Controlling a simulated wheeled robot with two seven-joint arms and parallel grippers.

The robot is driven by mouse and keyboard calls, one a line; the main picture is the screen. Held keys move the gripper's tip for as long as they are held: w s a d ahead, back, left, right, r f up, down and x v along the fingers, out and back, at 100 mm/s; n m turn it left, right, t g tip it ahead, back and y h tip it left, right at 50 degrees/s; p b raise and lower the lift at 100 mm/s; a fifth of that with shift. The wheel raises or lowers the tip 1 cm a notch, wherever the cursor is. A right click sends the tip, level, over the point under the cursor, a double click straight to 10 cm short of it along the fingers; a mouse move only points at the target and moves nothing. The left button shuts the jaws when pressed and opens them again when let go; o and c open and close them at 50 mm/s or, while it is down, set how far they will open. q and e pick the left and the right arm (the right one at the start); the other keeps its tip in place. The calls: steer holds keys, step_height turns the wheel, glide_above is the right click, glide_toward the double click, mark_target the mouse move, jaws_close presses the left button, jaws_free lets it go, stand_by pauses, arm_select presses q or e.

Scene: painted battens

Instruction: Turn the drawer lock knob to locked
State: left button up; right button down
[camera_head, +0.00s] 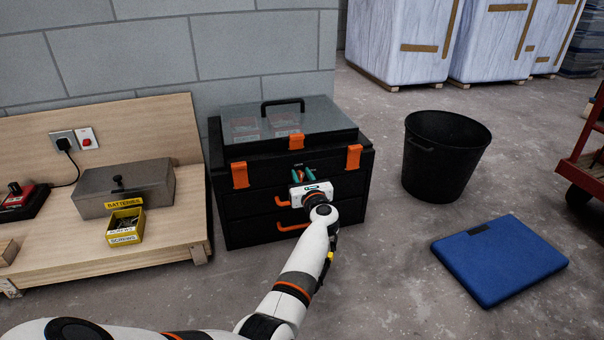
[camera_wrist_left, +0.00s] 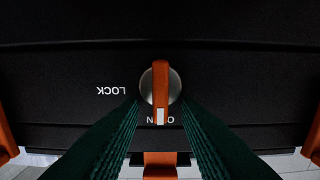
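The lock knob (camera_wrist_left: 160,88) is a round silver disc with an orange grip bar on the black front of a tool chest (camera_head: 262,200). In the left wrist view the bar stands upright, its white-marked end pointing down at a partly hidden label. An upside-down LOCK label (camera_wrist_left: 111,91) is to the left of the knob. My left gripper (camera_head: 304,174) is at the chest front. Its green fingers, also in the left wrist view (camera_wrist_left: 160,106), are open on either side of the bar, with gaps visible. In the head view the gripper hides the knob. My right gripper is not visible.
The chest has orange latches (camera_head: 240,175), orange drawer handles (camera_head: 293,227) and a clear lid (camera_head: 330,113). A wooden bench (camera_head: 110,250) with a grey metal box (camera_head: 140,187) stands left. A black bucket (camera_head: 445,160) and blue mat (camera_head: 500,260) are right, with bare floor between.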

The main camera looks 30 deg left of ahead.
arm_select(q)
jaws_close()
steer(key=shift+m+p, duration=0.3)
steer(key=shift+m, duration=0.1)
steer(key=shift+w+d+r+m+p, duration=0.15)
steer(key=shift+m+p, duration=0.4)
steer(key=shift+m, duration=0.35)
steer(key=m+p, duration=0.1)
steer(key=m, duration=0.1)
steer(key=m+p, duration=0.1)
steer(key=m, duration=0.1)
steer(key=shift+w+d+f+m, duration=0.2)
steer(key=shift+m, duration=0.1)
steer(key=m, duration=0.2)
steer(key=m+p, duration=0.1)
steer(key=m, duration=0.2)
steer(key=shift+w+d+f+m+p, duration=0.15)
steer(key=shift+w+f+m+p, duration=0.05)
steer(key=shift+f+m+p, duration=0.15)
steer(key=m, duration=0.5)
steer(key=shift+w+d+f+p, duration=0.1)
steer(key=shift+f+p, duration=0.3)
steer(key=shift+m, duration=0.25)
